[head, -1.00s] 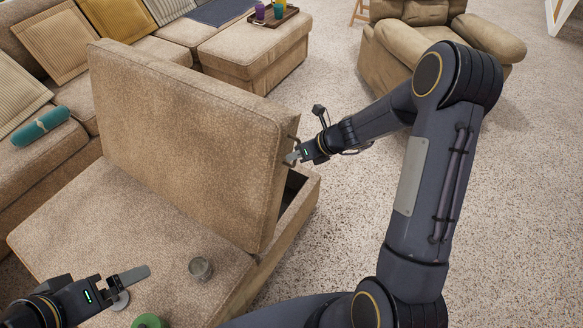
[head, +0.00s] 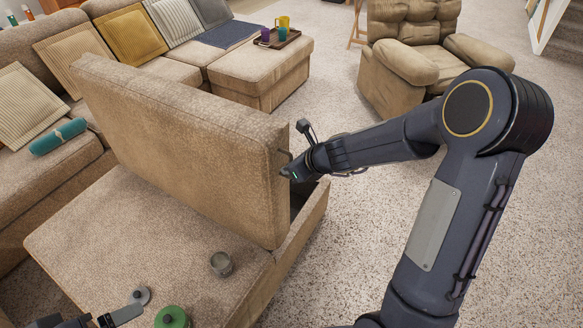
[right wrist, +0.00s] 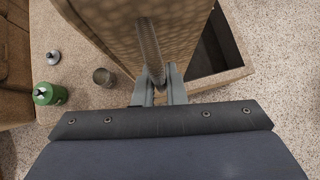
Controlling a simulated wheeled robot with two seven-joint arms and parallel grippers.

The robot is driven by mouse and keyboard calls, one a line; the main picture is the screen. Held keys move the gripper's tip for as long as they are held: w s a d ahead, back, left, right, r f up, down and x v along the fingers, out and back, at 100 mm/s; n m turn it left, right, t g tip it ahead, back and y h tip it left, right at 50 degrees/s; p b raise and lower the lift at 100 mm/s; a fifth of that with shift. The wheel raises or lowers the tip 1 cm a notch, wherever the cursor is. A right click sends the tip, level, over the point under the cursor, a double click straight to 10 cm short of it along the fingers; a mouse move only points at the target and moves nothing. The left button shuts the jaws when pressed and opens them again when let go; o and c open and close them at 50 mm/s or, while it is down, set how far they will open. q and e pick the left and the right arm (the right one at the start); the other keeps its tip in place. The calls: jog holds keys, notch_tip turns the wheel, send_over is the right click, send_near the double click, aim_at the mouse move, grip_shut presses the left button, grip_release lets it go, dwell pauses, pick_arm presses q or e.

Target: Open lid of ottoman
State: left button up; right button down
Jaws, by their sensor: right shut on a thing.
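The ottoman (head: 150,235) is beige and fabric-covered, in the left and middle of the head view. Its lid (head: 185,140) stands raised at a steep tilt, and a dark gap into the box shows at its right. The hollow box (right wrist: 218,50) also shows in the right wrist view. My right gripper (head: 290,172) is at the lid's right edge, its fingers shut on a strap-like handle (right wrist: 151,45) on the lid. My left gripper (head: 118,317) is partly cut off at the bottom left; its finger gap cannot be made out.
A glass (head: 221,264), a green round container (head: 171,317) and a small grey disc-topped item (head: 140,295) stand on the ottoman's fixed part. A sofa (head: 60,160) lies behind left, an armchair (head: 415,60) at the back right. Carpet is clear to the right.

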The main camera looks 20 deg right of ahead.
jog(key=shift+a, duration=0.1)
jog(key=c, duration=1.5)
grip_release()
jog(key=p+v, duration=0.3)
jog(key=v, duration=0.4)
jog(key=shift+s+r, duration=0.2)
jog(key=shift+s, duration=0.1)
